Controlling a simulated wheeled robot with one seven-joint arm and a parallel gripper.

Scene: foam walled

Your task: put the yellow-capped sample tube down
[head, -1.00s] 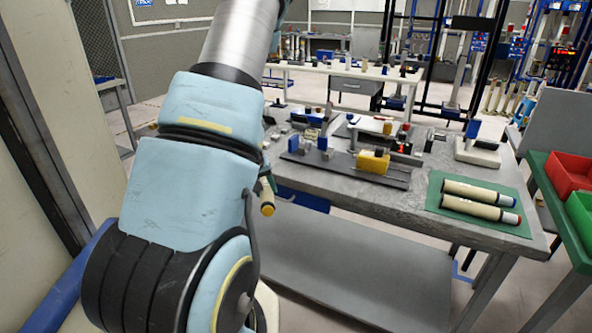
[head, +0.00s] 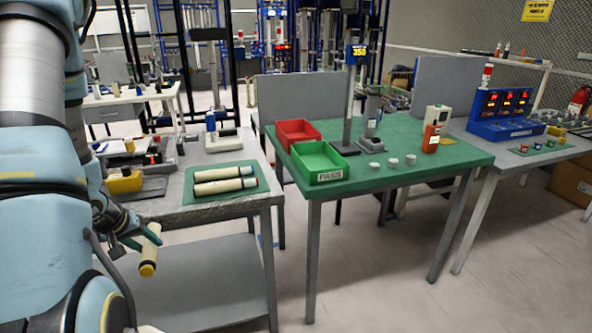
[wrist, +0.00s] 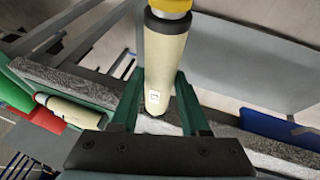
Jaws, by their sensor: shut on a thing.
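The yellow-capped sample tube (head: 150,252) is cream with a dark band below its yellow cap. My gripper (head: 141,240) is shut on it, in front of the grey workbench (head: 237,209). The tube tilts, with its cap end lower in the head view. In the wrist view the tube (wrist: 165,62) stands between the green fingers (wrist: 158,95), with the cap at the top edge of the picture. Two similar cream tubes lie side by side on a green mat (head: 250,170) on the workbench.
A green table (head: 400,168) stands right of the workbench, across a gap. It carries a red bin (head: 297,131), a green PASS bin (head: 318,160), a display post (head: 350,105) and small white discs. Its front right part has bare room. Floor at the front right is clear.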

